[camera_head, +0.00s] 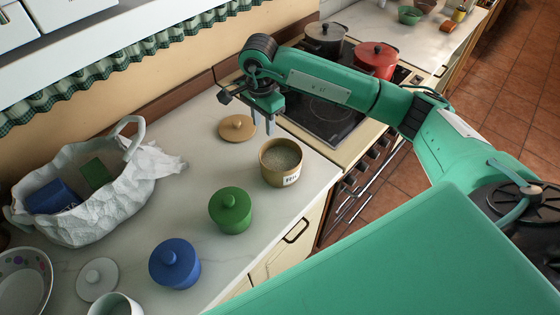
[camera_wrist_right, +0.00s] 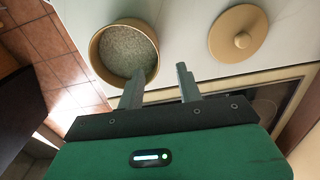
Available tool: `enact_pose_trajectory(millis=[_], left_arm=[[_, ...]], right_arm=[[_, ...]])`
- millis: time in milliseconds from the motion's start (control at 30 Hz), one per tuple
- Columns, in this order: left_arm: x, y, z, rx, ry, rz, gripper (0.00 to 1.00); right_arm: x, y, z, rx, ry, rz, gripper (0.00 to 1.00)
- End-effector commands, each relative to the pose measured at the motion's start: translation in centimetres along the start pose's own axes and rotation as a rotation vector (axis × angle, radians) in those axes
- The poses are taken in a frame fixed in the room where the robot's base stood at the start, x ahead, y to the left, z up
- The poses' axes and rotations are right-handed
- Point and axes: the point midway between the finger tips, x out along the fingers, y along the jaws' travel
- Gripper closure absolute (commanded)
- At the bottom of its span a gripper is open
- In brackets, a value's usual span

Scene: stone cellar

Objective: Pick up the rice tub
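The rice tub (camera_head: 270,176) is a round tan tub, open at the top, full of pale grains, with a small label on its side. It stands upright on the counter near the front edge; it also shows in the right wrist view (camera_wrist_right: 98,66) at the upper left. Its tan lid (camera_head: 237,128) lies apart from it on the counter, and in the wrist view the lid (camera_wrist_right: 240,37) is at the upper right. My right gripper (camera_head: 262,129) points down with fingers apart and empty, beyond the tub. My left gripper is out of view.
A green lidded tub (camera_head: 231,211) and a blue lidded tub (camera_head: 175,264) stand to the left of the rice tub. A white bag (camera_head: 125,195) stands against the wall side. The stove (camera_head: 330,118) with a red pot (camera_head: 376,60) and a grey pot (camera_head: 324,39) is to the right.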

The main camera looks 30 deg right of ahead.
Motion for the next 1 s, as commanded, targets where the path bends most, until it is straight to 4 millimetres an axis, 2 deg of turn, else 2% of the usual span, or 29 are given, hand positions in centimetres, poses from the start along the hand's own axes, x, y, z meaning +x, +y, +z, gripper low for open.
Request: enact_pose_trajectory(millis=[100, 300, 467, 567, 800, 1000], left_arm=[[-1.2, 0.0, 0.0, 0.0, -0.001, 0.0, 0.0], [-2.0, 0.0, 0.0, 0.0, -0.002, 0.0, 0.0], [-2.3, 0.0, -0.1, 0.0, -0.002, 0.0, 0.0], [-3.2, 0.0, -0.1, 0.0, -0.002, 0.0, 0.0], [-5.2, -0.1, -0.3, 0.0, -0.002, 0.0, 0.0], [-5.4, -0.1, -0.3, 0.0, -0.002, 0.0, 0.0]], right_arm=[[2.3, 0.1, 0.1, 0.001, -0.003, 0.005, 0.64], [5.3, 0.1, 0.1, 0.0, -0.004, 0.001, 0.64], [6.1, 0.1, 0.1, 0.0, -0.004, 0.001, 0.64], [6.8, 0.4, 0.0, 0.001, -0.005, 0.002, 0.64], [9.8, 0.9, -0.2, 0.002, -0.005, 0.003, 0.64], [11.2, 0.8, -0.2, 0.001, -0.004, -0.001, 0.64]])
